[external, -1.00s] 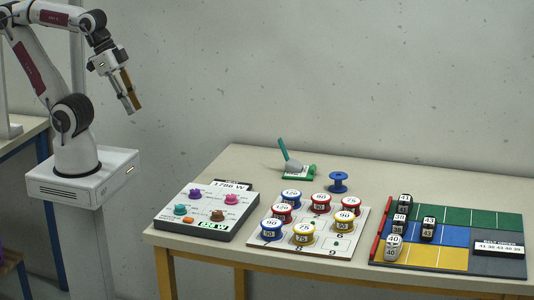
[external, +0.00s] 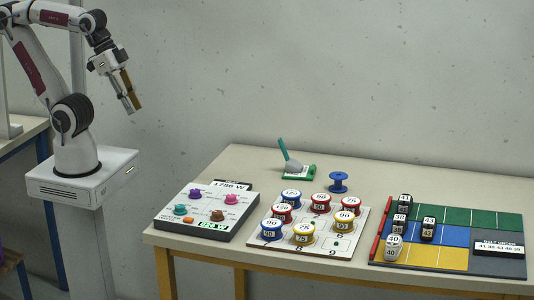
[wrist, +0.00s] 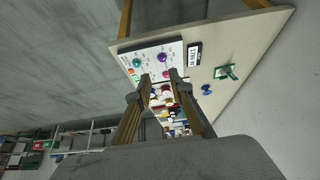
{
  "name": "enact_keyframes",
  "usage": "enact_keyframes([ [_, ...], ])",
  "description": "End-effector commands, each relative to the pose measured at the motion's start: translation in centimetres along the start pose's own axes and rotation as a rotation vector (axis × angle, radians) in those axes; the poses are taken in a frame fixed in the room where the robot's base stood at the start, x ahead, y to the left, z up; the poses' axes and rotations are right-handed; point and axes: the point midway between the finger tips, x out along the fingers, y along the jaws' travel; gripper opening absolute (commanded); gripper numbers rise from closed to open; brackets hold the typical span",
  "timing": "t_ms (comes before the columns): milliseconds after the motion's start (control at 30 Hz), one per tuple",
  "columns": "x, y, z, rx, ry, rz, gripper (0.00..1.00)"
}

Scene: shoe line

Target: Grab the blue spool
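A plain blue spool (external: 339,182) stands upright on the table, behind the white numbered board; it also shows in the wrist view (wrist: 206,89). Several numbered spools stand on that board, some with blue rims, such as one marked 90 (external: 271,230) at its front left corner. My gripper (external: 131,104) hangs in the air at the left, well away from the table and all spools. In the wrist view its two fingers are spread apart with nothing held between them.
The white spool board (external: 337,248) lies mid-table. A grey panel with coloured knobs (external: 207,211) is to its left. A green pad with a teal-handled tool (external: 292,167) stands behind. Table behind the boards is mostly clear.

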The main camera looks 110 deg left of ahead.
Motion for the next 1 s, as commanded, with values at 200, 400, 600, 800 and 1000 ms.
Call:
enact_keyframes([
  [200,0.0,0.0,0.0,0.000,0.000,0.000,0.59],
  [400,0.0,0.0,0.0,0.000,0.000,0.000,0.59],
  [600,0.1,0.0,-0.3,-0.001,0.003,0.002,0.59],
  [800,0.7,0.2,-2.4,-0.008,0.024,0.012,0.59],
  [1000,2.1,0.6,-6.3,-0.026,0.066,0.029,0.59],
])
